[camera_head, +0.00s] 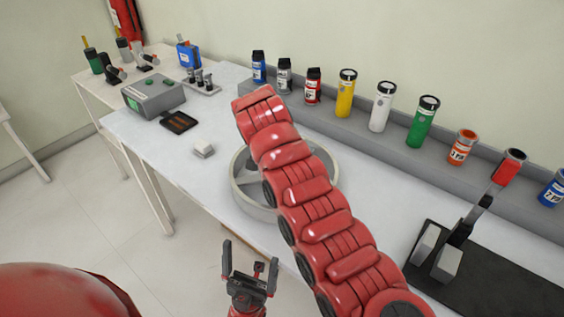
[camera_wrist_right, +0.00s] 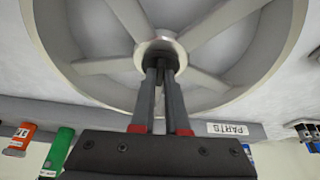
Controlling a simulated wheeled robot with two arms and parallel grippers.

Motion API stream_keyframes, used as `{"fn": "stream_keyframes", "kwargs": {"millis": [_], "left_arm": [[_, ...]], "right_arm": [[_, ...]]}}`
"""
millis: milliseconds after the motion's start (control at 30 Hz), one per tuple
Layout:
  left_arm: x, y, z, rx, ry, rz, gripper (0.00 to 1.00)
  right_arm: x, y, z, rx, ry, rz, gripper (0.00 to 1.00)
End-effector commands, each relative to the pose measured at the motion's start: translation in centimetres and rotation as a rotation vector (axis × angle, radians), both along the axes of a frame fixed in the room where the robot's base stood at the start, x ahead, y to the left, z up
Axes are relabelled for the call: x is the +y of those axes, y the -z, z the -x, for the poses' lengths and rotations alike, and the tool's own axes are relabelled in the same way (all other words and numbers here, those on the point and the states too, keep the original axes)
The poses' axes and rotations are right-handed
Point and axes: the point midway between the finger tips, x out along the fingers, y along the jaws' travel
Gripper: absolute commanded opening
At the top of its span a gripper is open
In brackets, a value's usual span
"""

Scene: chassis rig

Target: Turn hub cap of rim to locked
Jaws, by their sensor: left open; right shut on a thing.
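The rim (camera_head: 242,184) is a pale grey spoked wheel lying on the white table, partly hidden by my red right arm in the head view. In the right wrist view the rim (camera_wrist_right: 88,68) fills the upper part, with its spokes meeting at the hub cap (camera_wrist_right: 158,46) in the middle. My right gripper (camera_wrist_right: 160,68) is shut on the hub cap, with both fingertips at its near side. It is hidden behind the arm in the head view. I cannot tell the cap's lock position. My left gripper (camera_head: 250,268) is open and empty, in front of the table's near edge.
A grey shelf (camera_head: 370,139) with several coloured canisters runs along the back. A black stand (camera_head: 480,275) is at right.

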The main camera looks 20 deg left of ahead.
Motion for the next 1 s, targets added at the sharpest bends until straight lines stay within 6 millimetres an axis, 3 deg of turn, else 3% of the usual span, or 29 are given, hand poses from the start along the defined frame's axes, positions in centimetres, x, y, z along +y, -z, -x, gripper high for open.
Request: {"fn": "stream_keyframes", "kwargs": {"millis": [967,1000], "left_arm": [[0.01,-0.09,-0.01,0.0,0.0,0.0,0.99],[0.0,-0.1,0.0,0.0,0.0,0.0,0.99]], "right_arm": [[0.02,0.04,-0.12,-0.001,0.09,0.0,0.0],[0.02,0.03,-0.12,-0.001,0.09,0.0,0.14]]}}
